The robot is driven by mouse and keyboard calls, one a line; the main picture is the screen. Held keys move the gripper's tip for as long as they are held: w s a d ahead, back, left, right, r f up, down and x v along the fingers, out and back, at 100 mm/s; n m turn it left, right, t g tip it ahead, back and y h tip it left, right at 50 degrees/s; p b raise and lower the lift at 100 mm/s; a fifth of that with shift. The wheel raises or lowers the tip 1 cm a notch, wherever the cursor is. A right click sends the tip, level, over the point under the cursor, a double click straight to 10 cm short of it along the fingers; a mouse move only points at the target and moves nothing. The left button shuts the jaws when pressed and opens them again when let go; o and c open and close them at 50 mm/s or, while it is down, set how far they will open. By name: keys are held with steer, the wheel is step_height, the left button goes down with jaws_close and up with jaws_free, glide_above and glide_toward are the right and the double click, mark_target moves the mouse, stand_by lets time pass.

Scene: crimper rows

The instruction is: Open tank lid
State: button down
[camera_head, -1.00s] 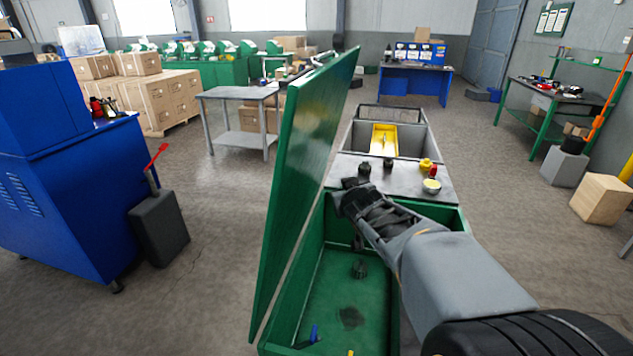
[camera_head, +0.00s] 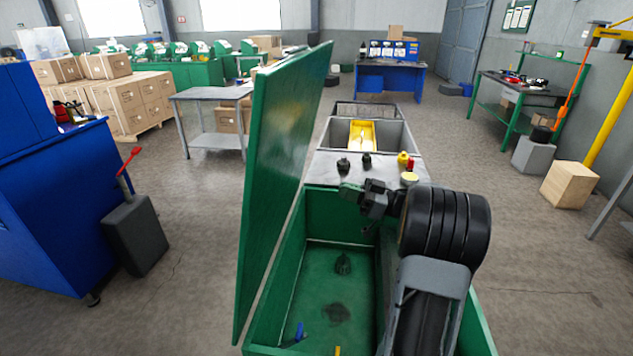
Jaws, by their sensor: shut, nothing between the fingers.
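The green tank lid (camera_head: 277,165) stands raised, close to upright, along the left side of the green tank (camera_head: 318,197). The tank is open and its inside shows. My gripper (camera_head: 350,193) is shut and empty above the far part of the tank, to the right of the lid. A gap appears to lie between its tip and the lid. My arm covers much of the tank's right side.
Beyond the tank, a grey top (camera_head: 381,175) bears dark knobs and yellow and red items, with a yellow tray (camera_head: 362,135) behind. Floor on both sides is partly clear.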

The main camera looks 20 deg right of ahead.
mark_target(286, 173)
steer(key=p+x, duration=0.3)
steer(key=x, duration=1)
steer(key=shift+a+r, duration=0.1)
steer(key=shift+a, duration=0.1)
steer(key=shift+w+r, duration=0.1)
